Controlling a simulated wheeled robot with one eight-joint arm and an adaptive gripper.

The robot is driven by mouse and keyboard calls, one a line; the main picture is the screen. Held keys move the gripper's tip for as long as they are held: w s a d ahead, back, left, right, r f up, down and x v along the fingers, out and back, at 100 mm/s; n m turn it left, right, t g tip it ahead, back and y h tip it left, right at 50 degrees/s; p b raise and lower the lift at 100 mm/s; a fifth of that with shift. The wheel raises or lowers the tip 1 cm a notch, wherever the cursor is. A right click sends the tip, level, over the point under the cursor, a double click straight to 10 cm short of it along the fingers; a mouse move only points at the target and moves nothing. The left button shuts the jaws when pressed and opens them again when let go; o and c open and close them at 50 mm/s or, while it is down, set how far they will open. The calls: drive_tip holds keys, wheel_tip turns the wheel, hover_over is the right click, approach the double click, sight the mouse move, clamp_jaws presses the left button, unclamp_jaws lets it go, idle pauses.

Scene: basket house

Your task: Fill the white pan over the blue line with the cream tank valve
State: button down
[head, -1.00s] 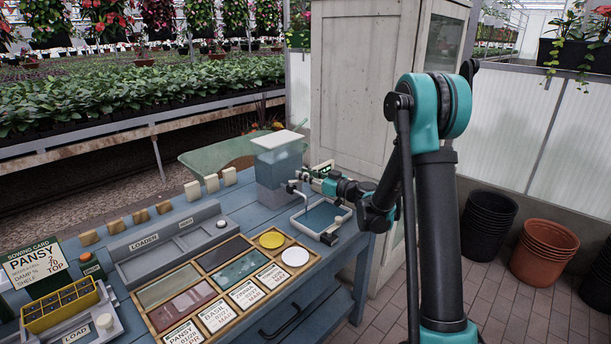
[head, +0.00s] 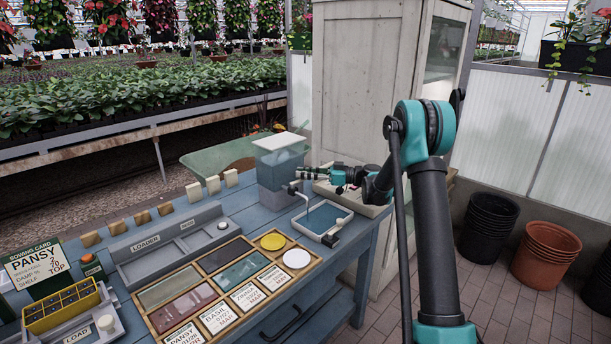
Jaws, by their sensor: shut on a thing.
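The clear tank (head: 279,168) with a pale lid stands at the bench's far right corner, holding bluish water. A small spout (head: 294,187) sticks out from its lower right side. The white pan (head: 309,232) lies in front of it with bluish water inside; the blue line cannot be made out. My gripper (head: 302,172) is at the tank's right side, above the pan's far edge. It is shut at the cream tank valve, which is mostly hidden by the fingers and too small to see clearly.
A wooden tray (head: 190,287) with coloured tiles and cards lies left of the pan. The tall cabinet (head: 360,90) stands close behind my arm. Several plant pots (head: 545,250) stand on the floor at right.

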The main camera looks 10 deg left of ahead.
drive_tip(key=shift+w+a+n+g, duration=0.2)
drive_tip(key=shift+n+g, duration=0.25)
drive_tip(key=shift+g, duration=0.25)
drive_tip(key=shift+w+a+n+g, duration=0.15)
drive_tip(key=shift+n+g, duration=0.3)
drive_tip(key=shift+g, duration=0.25)
drive_tip(key=c, duration=1.3)
unclamp_jaws()
drive_tip(key=shift+d, duration=0.15)
drive_tip(key=d, duration=0.4)
drive_tip(key=w+d, duration=0.1)
drive_tip(key=d, duration=0.6)
drive_tip(key=shift+w+d, duration=0.35)
